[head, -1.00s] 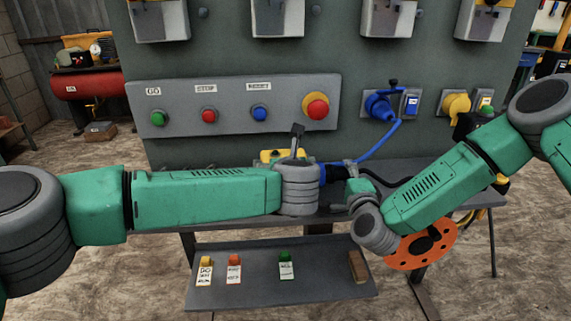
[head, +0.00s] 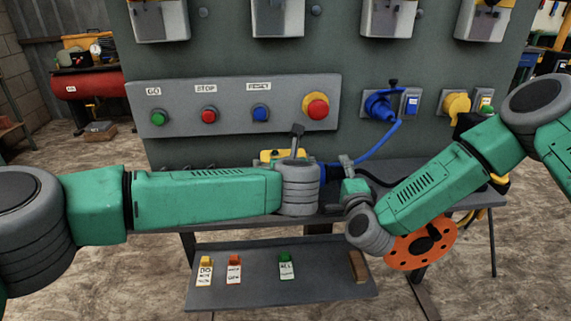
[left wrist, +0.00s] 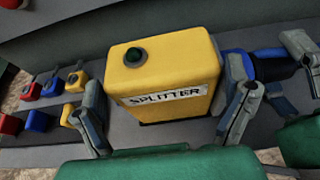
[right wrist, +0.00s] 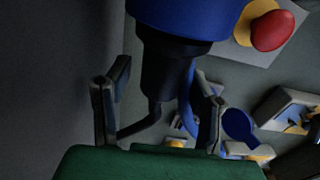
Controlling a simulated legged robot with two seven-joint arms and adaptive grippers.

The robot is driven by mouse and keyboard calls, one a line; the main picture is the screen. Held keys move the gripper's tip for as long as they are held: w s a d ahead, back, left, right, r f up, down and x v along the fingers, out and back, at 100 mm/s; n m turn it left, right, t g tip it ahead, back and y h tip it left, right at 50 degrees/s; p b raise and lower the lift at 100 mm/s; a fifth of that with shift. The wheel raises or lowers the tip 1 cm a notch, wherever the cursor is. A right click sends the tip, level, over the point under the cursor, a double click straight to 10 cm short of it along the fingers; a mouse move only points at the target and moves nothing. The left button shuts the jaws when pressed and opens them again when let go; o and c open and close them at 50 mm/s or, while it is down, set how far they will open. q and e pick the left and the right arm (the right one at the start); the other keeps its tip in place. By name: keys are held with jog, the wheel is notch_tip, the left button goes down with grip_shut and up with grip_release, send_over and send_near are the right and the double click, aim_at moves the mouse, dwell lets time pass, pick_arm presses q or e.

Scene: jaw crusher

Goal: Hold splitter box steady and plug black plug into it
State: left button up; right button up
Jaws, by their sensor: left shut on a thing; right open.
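The yellow splitter box (left wrist: 180,52) stands upright on the bench, its label facing my left gripper (left wrist: 165,92), whose fingers are shut on its two sides. In the head view my left arm mostly hides the box (head: 269,155). A blue socket (left wrist: 272,65) sticks out from its right side; it also shows in the right wrist view (right wrist: 190,18). The black plug (right wrist: 168,68) meets the blue socket, with no gap visible between them. My right gripper (right wrist: 160,88) is open, its fingers apart on either side of the plug and its cable. In the head view it is right of the box (head: 350,170).
A panel with buttons (head: 235,103) rises behind the bench. A blue plug (head: 380,105) with a blue cable and a yellow plug (head: 456,104) are on the wall. A lower shelf (head: 325,290) holds tags. An orange reel (head: 420,245) stands below my right arm.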

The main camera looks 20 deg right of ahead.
pick_arm(q)
jog(key=shift+f, duration=0.15)
pick_arm(e)
jog(key=shift+d, duration=0.15)
jog(key=shift+s+d, duration=0.35)
jog(key=shift+d, duration=1.05)
jog(key=shift+s+d, duration=0.4)
jog(key=shift+d, duration=1.05)
jog(key=shift+s+d, duration=0.35)
jog(key=shift+d, duration=1.05)
pick_arm(q)
jog(key=o, duration=1.3)
jog(key=shift+o, duration=0.2)
